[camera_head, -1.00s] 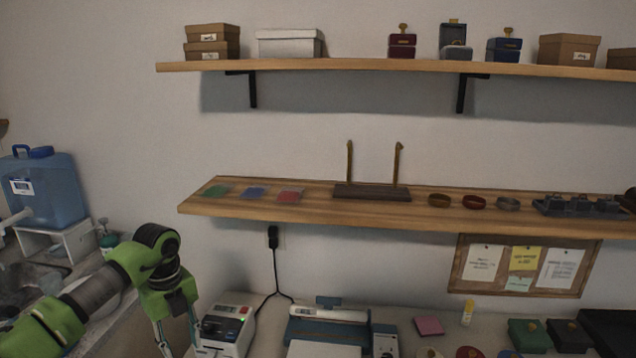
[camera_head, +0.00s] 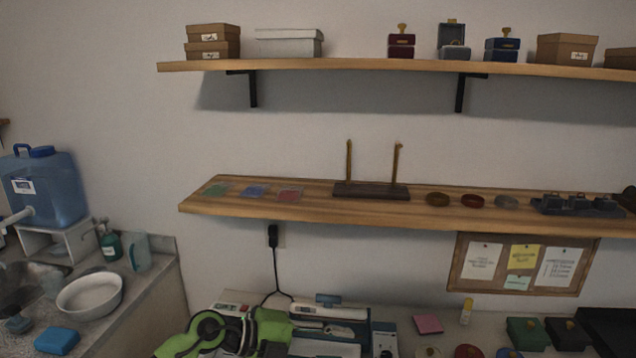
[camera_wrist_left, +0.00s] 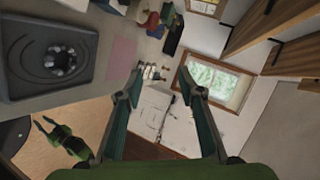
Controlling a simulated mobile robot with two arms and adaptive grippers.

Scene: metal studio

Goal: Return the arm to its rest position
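My left arm (camera_head: 205,335) is green and black and folded low at the bottom centre of the head view, in front of the bench devices. Its fingertips are hard to make out there. In the left wrist view my left gripper (camera_wrist_left: 160,88) has its two dark green fingers spread wide with nothing between them. A small green gripper, which looks like my right one (camera_wrist_left: 62,140), shows at the lower left of the left wrist view. Its fingers look apart and empty. My right arm is not in the head view.
A wooden shelf (camera_head: 310,215) with small goods crosses above my left arm. A bench with a white-and-blue device (camera_head: 330,312) and a pink pad (camera_head: 428,324) lies below. At left are a white basin (camera_head: 90,296), a blue cloth-like block (camera_head: 57,341) and a water jug (camera_head: 45,190).

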